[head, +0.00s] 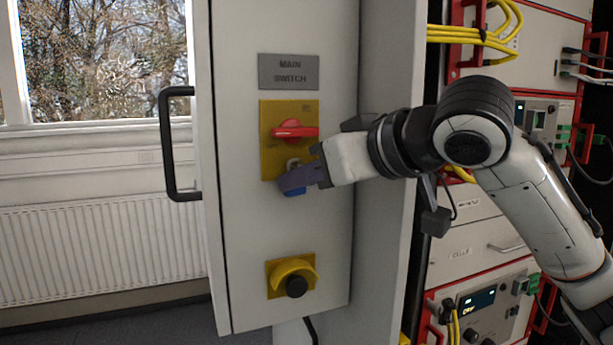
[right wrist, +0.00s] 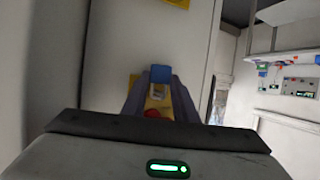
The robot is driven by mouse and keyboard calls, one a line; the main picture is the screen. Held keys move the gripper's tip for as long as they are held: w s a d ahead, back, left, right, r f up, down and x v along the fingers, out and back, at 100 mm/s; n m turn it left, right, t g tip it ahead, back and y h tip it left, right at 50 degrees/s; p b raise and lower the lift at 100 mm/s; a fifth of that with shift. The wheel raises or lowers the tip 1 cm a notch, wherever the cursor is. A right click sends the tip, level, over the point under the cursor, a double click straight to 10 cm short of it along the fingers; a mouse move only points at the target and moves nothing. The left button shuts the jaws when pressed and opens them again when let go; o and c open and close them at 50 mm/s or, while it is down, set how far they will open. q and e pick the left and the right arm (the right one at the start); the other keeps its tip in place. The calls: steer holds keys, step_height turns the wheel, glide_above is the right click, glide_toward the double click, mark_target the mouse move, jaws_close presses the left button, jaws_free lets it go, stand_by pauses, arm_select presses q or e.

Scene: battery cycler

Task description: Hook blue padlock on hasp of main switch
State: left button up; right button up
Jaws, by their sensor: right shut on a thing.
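The main switch is a yellow plate (head: 268,150) with a red handle (head: 293,130) lying horizontal, on the grey cabinet door. My right gripper (head: 291,183) is shut on the blue padlock (head: 296,192), at the plate's lower edge; the fingers hide most of the padlock body. A grey metal loop (head: 292,163) shows just above the fingers, below the red handle. I cannot tell whether the shackle passes through the hasp. My left gripper is out of view.
A grey label plate (head: 289,71) sits above the switch. A yellow collar with a black knob (head: 296,285) is lower on the door. A black door handle (head: 168,145) sticks out at the left. Racks with yellow cables (head: 470,38) stand to the right.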

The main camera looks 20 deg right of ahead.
steer(key=o, duration=1.2)
steer(key=shift+a, duration=0.1)
steer(key=shift+c, duration=0.2)
steer(key=shift+s+d+r, duration=0.1)
steer(key=shift+d, duration=0.1)
steer(key=b+v, duration=0.1)
steer(key=v, duration=0.9)
steer(key=shift+s+a, duration=0.25)
